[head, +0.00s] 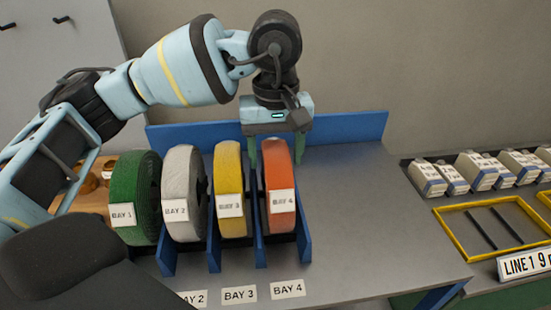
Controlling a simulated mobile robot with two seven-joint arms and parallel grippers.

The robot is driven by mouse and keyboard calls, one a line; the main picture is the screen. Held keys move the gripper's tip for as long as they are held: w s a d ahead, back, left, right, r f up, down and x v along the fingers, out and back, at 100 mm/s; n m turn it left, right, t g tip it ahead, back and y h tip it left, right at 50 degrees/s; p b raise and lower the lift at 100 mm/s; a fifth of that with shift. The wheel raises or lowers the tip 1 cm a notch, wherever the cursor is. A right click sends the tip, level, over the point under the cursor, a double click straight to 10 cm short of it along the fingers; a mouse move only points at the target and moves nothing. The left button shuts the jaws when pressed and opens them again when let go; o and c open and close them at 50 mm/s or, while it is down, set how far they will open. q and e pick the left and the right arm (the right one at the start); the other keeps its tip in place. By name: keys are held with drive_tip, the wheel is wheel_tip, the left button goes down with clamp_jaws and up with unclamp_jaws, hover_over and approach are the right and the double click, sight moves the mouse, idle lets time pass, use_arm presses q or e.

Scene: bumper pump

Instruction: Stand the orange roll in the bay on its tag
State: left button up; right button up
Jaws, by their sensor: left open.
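The orange roll (279,178) stands upright in the rightmost slot of the blue rack (350,128), between two blue dividers. Its white tag reads BAY 4, and a BAY 4 label (288,289) lies on the bench in front of that slot. My left gripper (277,154) is above the roll, pointing down. Its green fingers are open, one on each side of the roll's top. I cannot tell whether they touch it. My right gripper is not in view.
Yellow (229,180), white (183,215) and green (135,200) rolls stand in a row to the left, tagged BAY 3, BAY 2 and BAY 1. The grey bench (380,220) is clear right of the rack. Several small boxes (478,172) and a yellow frame (480,252) lie farther right.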

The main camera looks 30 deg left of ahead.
use_arm(q)
wheel_tip(320, 180, up, 10)
drive_tip(key=shift+r, duration=0.15)
drive_tip(key=shift+s, duration=0.1)
idle(0.6)
